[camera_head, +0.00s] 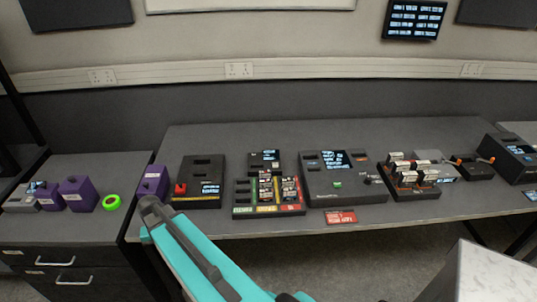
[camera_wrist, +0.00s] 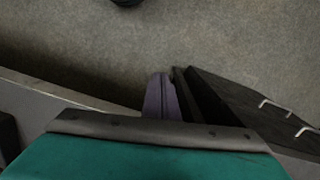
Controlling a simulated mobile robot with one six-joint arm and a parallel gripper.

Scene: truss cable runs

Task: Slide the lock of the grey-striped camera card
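I cannot make out a grey-striped camera card or its lock at this size. In the head view, small dark cards with labels stand in a black tray (camera_head: 268,210) with green, yellow and red front labels. More cards with white and orange ends sit in a black rack (camera_head: 411,191) farther right. My teal arm reaches up from the bottom, its dark end over the gap between the drawer cabinet and the long table, left of the cards. The wrist view shows mostly floor, with a teal part of my arm across the bottom.
Purple blocks (camera_head: 78,194) and a green ring (camera_head: 111,202) are on the drawer cabinet (camera_head: 66,262). A black box with a red part (camera_head: 197,182), a dark grey console (camera_head: 343,184) and a red tag (camera_head: 340,217) are on the long table (camera_head: 237,137).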

